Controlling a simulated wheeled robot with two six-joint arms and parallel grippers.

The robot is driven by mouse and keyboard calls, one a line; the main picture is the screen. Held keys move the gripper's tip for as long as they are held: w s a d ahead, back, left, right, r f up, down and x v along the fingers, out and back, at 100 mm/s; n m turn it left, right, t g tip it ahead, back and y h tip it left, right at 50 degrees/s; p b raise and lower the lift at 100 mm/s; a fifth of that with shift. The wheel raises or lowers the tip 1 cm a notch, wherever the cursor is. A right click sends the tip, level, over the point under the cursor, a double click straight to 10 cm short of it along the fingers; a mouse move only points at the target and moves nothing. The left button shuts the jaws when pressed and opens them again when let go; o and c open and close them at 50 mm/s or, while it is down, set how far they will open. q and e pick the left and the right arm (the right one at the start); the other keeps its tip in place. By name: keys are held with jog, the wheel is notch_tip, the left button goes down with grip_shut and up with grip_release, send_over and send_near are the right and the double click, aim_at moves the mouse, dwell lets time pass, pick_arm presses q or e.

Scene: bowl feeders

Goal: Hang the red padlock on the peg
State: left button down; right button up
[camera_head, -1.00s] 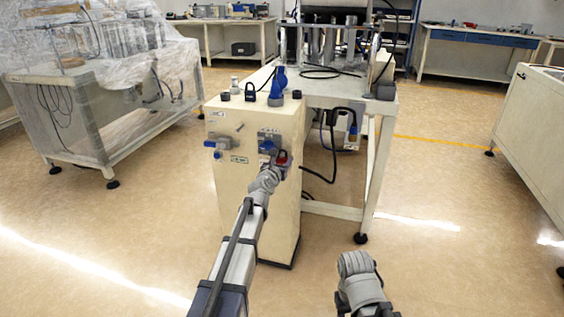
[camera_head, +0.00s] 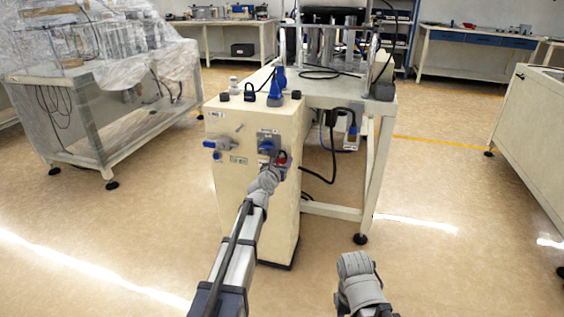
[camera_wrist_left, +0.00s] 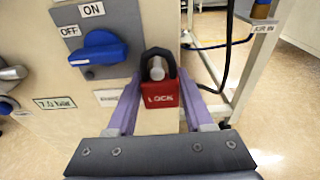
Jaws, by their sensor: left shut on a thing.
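The red padlock (camera_head: 282,158), with a black shackle and the word LOCK on its body, is at the front of the cream cabinet. It also shows upright in the left wrist view (camera_wrist_left: 160,95). My left gripper (camera_head: 277,166) is shut on the padlock's body, one purple finger on each side. The silver round end of the peg (camera_wrist_left: 157,69) shows inside the shackle loop. I cannot tell how far the peg passes through it or whether they touch. In the head view, the peg is hard to make out. Only part of my right arm shows at lower right.
The cream cabinet (camera_head: 226,182) bears a blue ON/OFF switch (camera_wrist_left: 98,48) left of the padlock and a blue-handled valve (camera_head: 213,144). Small items, including a dark padlock (camera_head: 249,92), stand on its top. A workbench (camera_head: 345,88) adjoins it. The floor at right is clear.

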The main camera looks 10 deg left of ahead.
pick_arm(q)
jog(key=shift+f, duration=0.15)
grip_release()
dwell(0.6)
jog(key=shift+s, duration=0.15)
jog(key=shift+s+a+r+p, duration=0.1)
jog(key=shift+s+r+p, duration=0.1)
jog(key=shift+s, duration=0.9)
jog(key=shift+s+d+r+p, duration=0.1)
jog(key=shift+s+r, duration=0.05)
jog(key=shift+s, duration=1)
jog(key=shift+s+a+r+p, duration=0.1)
jog(key=shift+s+r+p, duration=0.1)
jog(key=shift+s, duration=0.9)
